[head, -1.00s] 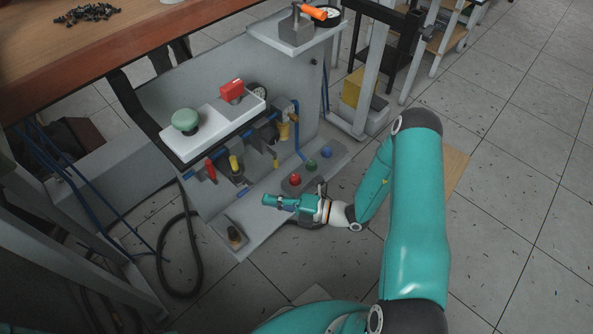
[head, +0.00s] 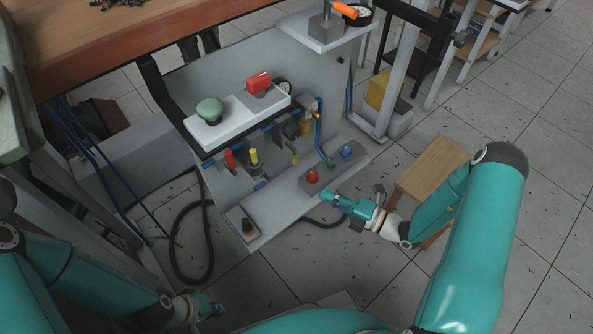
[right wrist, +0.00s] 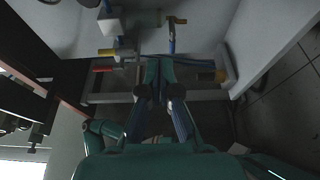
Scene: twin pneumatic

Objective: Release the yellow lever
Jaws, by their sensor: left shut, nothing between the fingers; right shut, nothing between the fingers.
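The yellow lever (head: 254,157) stands upright on the grey pneumatic panel in the head view, just right of a red lever (head: 230,160). A yellow piece (right wrist: 107,52) and a red piece (right wrist: 103,70) show left of the fingers in the right wrist view. My right gripper (head: 326,197) is shut and empty, right of and nearer than the yellow lever, beside the button block, clear of the lever. Its fingers meet in the right wrist view (right wrist: 157,68). My left gripper (head: 217,310) is shut and empty at the lower left, far from the lever.
A grey block (head: 332,166) carries red, green and blue buttons. A white box (head: 237,116) with a green mushroom button (head: 210,109) and a red switch (head: 259,82) overhangs the levers. A black hose (head: 180,262) loops on the floor. A wooden stool (head: 432,168) stands at right.

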